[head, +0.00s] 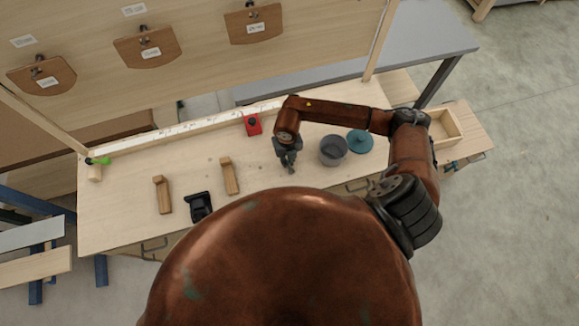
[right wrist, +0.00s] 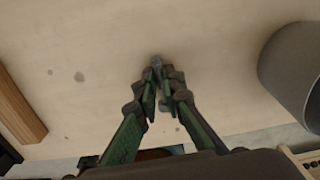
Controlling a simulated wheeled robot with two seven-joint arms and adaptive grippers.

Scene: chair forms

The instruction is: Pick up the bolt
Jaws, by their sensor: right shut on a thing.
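My right gripper (head: 290,167) is over the workbench, between a wooden block and a grey pot. In the right wrist view its fingers (right wrist: 157,72) come together at the tips, shut on a small grey piece, the bolt (right wrist: 156,61). Most of the bolt is hidden by the fingertips, and I cannot tell whether it touches the bench. In the head view the bolt is too small to make out. My left gripper is not in view.
The grey pot (head: 332,151) stands close right of the gripper, with a teal round lid (head: 360,141) beyond. Wooden blocks (head: 229,176) (head: 162,194) and a black holder (head: 201,206) are to the left. A red block (head: 252,125) sits behind. The wooden bench (head: 110,215) is clear at front left.

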